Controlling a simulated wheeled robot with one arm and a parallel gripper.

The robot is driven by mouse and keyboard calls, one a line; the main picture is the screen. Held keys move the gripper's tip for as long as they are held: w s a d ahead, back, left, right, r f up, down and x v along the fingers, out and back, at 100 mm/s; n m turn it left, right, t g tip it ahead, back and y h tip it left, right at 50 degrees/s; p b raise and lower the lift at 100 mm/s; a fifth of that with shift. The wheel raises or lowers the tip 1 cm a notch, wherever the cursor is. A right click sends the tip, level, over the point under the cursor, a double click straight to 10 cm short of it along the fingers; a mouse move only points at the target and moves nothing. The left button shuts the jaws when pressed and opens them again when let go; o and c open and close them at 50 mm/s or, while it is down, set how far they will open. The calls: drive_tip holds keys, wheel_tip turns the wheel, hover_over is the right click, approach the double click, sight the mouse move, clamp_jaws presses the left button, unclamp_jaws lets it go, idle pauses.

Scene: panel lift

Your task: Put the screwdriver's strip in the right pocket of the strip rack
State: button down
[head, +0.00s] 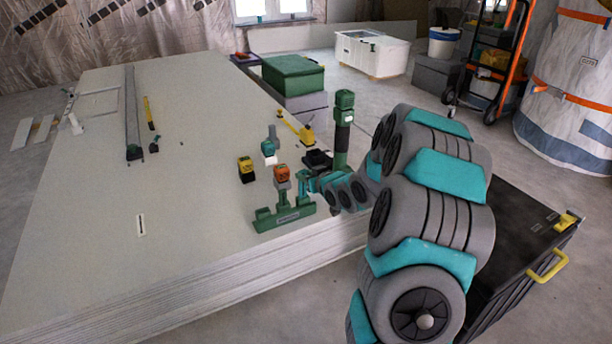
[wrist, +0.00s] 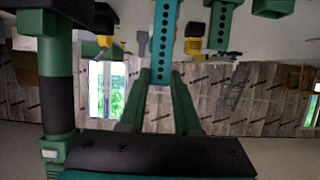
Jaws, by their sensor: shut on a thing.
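My gripper (head: 309,183) is over the near right part of the panel stack, just above the right end of the green strip rack (head: 288,217). In the wrist view its green fingers (wrist: 161,82) are shut on the end of a teal strip (wrist: 164,38) with a row of dark holes. The rack carries a pale label and short upright parts; an orange-topped piece (head: 282,174) shows just above it. The right pocket is not clearly visible beside the gripper. A white piece with a dark mark (head: 141,225) lies flat to the left. I cannot make out a screwdriver clearly.
A yellow-and-black tool (head: 246,169) and a teal-and-white tool (head: 268,151) stand behind the rack. A dark green post (head: 342,130) rises behind my gripper. A black cart (head: 505,235) with a yellow handle is at right. The left of the panel stack (head: 80,225) is mostly clear.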

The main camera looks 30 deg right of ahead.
sight(303, 187)
drive_tip(key=shift+f+b, duration=0.95)
drive_tip(key=shift+f, duration=1.15)
drive_tip(key=shift+f, duration=0.3)
drive_tip(key=shift+f, duration=0.1)
idle(0.3)
drive_tip(key=c, duration=0.5)
unclamp_jaws()
drive_tip(key=shift+c, duration=0.2)
drive_tip(key=shift+s, duration=0.1)
